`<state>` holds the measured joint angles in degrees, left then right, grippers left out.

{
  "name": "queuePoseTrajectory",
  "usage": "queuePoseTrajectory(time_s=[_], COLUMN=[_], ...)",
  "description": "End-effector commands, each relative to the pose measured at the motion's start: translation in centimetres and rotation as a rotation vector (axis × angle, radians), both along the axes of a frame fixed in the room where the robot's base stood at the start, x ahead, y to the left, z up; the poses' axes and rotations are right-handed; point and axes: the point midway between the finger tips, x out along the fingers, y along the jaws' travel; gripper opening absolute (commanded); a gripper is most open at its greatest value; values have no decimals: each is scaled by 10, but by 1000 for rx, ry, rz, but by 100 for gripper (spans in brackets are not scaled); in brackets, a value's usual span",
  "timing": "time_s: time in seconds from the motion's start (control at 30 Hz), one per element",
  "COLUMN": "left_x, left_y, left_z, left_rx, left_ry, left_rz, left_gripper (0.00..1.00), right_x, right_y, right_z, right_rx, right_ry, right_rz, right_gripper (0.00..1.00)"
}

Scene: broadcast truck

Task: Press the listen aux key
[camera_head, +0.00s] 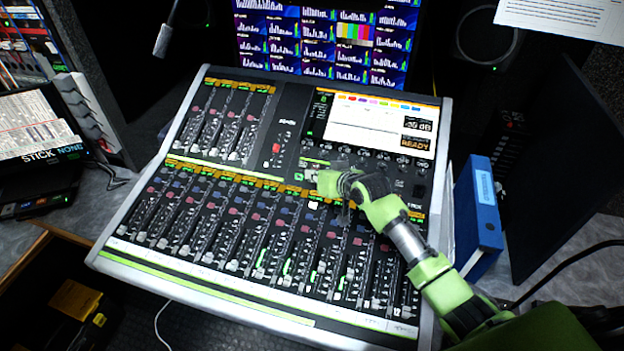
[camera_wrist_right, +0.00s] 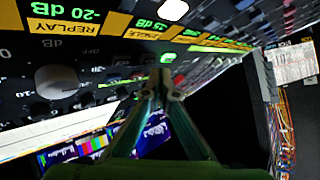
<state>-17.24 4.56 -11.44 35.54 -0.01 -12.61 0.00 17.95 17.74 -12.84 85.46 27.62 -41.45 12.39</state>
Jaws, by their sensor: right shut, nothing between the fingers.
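The mixing console (camera_head: 112,238) is tilted in front of me, with rows of faders, knobs and small keys. My right gripper (camera_head: 322,182) is shut and empty, low over the middle of the console, below its screen. In the right wrist view its fingertips (camera_wrist_right: 168,82) are together, just short of a small green-lit key (camera_wrist_right: 166,57). Whether they touch the panel is unclear. A green-lit key (camera_head: 299,176) shows left of the fingertips in the head view. I cannot read which key is the listen aux key. My left gripper is not in view.
The console screen (camera_head: 375,122) is above my right gripper. A blue binder (camera_head: 478,210) stands close to my right forearm. A microphone (camera_head: 163,40) hangs at the upper left. A large monitor (camera_head: 325,35) is behind the console.

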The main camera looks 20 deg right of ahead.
Motion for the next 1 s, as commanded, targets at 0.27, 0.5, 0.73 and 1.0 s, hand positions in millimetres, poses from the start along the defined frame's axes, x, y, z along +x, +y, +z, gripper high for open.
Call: queuePoseTrajectory(time_s=[0.27, 0.5, 0.73, 1.0], left_x=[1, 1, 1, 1], left_y=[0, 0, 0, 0], left_z=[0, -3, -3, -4], left_rx=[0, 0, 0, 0], left_ry=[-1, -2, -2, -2], left_rz=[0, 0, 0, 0], left_gripper=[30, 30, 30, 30], right_x=[0, 2, 3, 3], right_y=[0, -1, -2, -2], right_z=[0, -6, -7, -8], right_rx=[0, 0, -1, 0], right_ry=[0, 0, -1, 0], right_rz=[0, 0, 0, 0], right_gripper=[0, 0, 0, 0])
